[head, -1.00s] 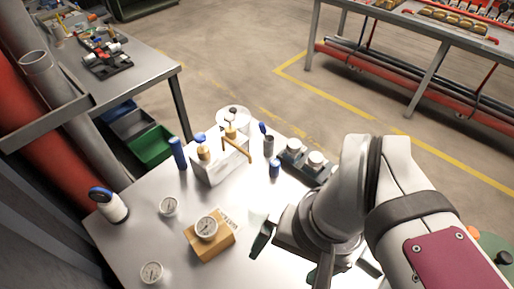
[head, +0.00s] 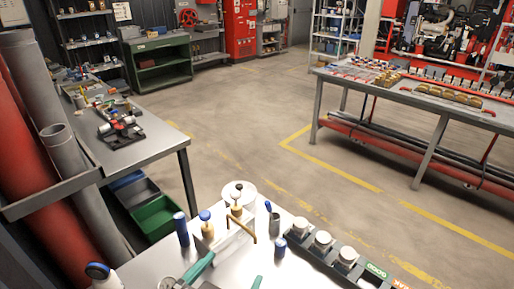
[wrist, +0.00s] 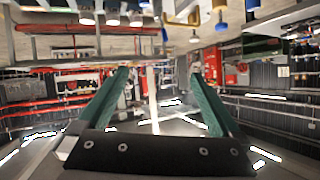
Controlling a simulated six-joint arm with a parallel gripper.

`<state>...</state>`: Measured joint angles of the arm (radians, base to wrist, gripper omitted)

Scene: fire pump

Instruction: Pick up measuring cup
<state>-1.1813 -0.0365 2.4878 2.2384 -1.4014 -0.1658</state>
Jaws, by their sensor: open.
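I cannot clearly make out a measuring cup in either current view; the near part of the steel table (head: 150,262) is cut off by the bottom edge of the head view. My gripper (head: 230,274) shows there as two green fingers, spread apart and empty, at the table's near part. In the wrist view my gripper (wrist: 159,73) is open, with a wide empty gap between the green fingers. The wrist picture appears upside down, with table items along its top edge.
A white block with a brass pipe (head: 236,212) stands beyond my gripper. A blue cylinder (head: 181,229) is left of it, a grey cup (head: 274,223) right. A dark rack with white caps (head: 322,240) lines the far right.

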